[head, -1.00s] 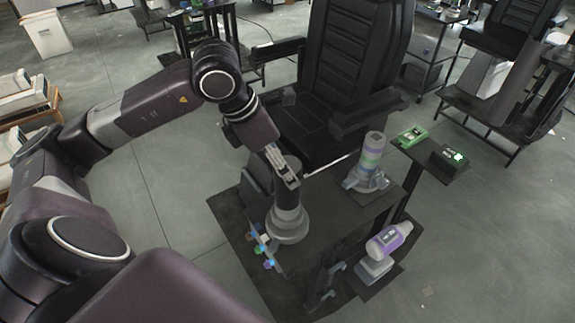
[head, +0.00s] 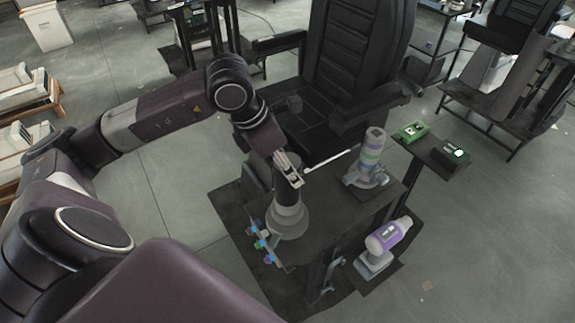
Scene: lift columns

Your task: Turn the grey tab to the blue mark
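A dark column with a round grey base (head: 287,220) stands on the dark table (head: 335,212). My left gripper (head: 294,180) is at the top of this column, pointing down, with its pale fingers close to or touching it. The view is too small to tell whether the fingers are apart or closed on something. I cannot make out the grey tab; the fingers may cover it. Small blue, green and brown pieces (head: 263,244) sit along the table's left edge; I cannot tell whether one is the blue mark. My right gripper is not in view.
A purple and white bottle-like device (head: 388,236) sits on a lower shelf. A black chair (head: 350,80) stands behind. A side shelf holds a green box (head: 413,131) and a black box (head: 449,153).

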